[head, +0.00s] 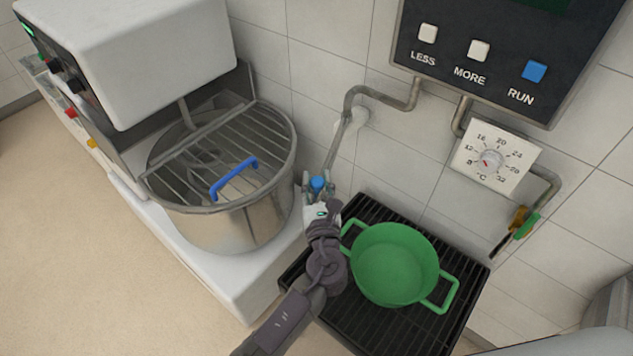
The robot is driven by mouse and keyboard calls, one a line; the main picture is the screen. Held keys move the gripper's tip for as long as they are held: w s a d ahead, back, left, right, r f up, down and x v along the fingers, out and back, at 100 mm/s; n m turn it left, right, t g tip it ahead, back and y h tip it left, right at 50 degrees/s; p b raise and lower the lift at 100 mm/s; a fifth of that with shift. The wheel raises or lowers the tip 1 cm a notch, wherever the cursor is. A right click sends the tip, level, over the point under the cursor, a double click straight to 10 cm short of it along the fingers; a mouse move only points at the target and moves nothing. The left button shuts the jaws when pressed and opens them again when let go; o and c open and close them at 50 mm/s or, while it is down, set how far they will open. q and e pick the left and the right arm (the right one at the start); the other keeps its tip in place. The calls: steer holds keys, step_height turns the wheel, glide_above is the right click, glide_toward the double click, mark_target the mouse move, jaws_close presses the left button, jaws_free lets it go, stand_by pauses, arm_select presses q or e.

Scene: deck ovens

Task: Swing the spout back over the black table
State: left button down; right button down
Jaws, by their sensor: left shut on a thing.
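The spout (338,140) is a grey metal pipe that comes out of the wall under the dark panel, bends, and runs down and left. Its lower end has a blue grip (317,183). My left gripper (319,194) is shut on this blue grip, between the mixer bowl and the black table. The black table (335,312) has a slatted top and stands to the right of the mixer. The spout's end is by the table's back left corner, and its outlet is hidden by my gripper. My right gripper is not in view.
A green two-handled pot (393,265) stands on the black table, close to my left arm. A steel mixer bowl (240,222) with a wire guard and blue handle is at left. A panel (490,50) with buttons, a temperature dial (490,161) and a green-handled valve (525,226) are on the wall.

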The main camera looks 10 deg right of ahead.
arm_select(q)
steer(key=c, duration=0.8)
jaws_free()
steer(key=shift+w, duration=0.1)
steer(key=s, duration=1.2)
steer(key=shift+a, duration=0.25)
